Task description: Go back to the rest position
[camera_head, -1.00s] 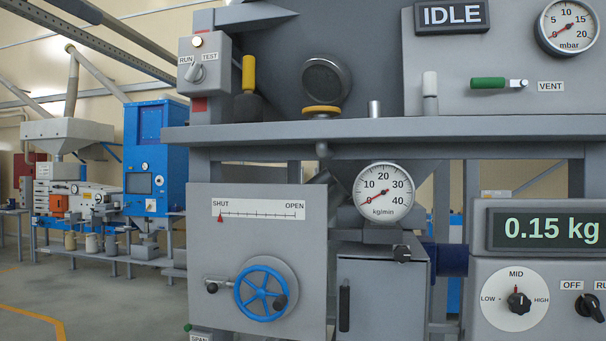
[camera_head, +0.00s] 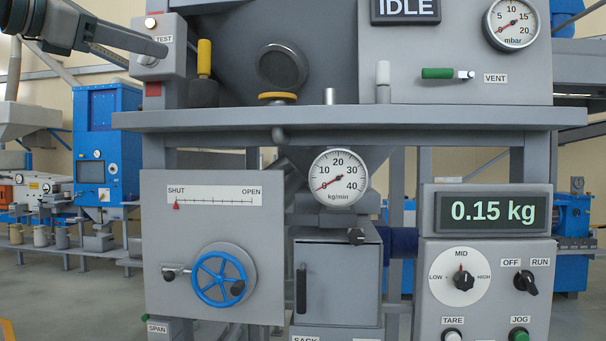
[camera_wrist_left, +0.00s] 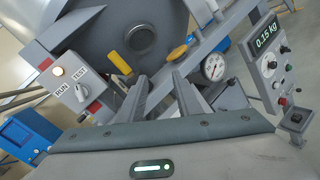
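My left gripper (camera_head: 158,48) comes in from the upper left in the head view and overlaps the RUN/TEST switch box (camera_head: 172,66), hiding part of its label. In the left wrist view my left gripper (camera_wrist_left: 158,92) has its two fingers apart with nothing between them. The switch box (camera_wrist_left: 65,88) stands to their left there, apart from them, with a lit lamp above its knob. My right gripper is in neither view.
The grey shelf (camera_head: 350,118) runs across the machine. Below it are the blue handwheel (camera_head: 222,275), the SHUT/OPEN scale with its pointer at SHUT, the kg/min gauge (camera_head: 338,178) near zero, and the display (camera_head: 492,211) reading 0.15 kg. A sign above reads IDLE.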

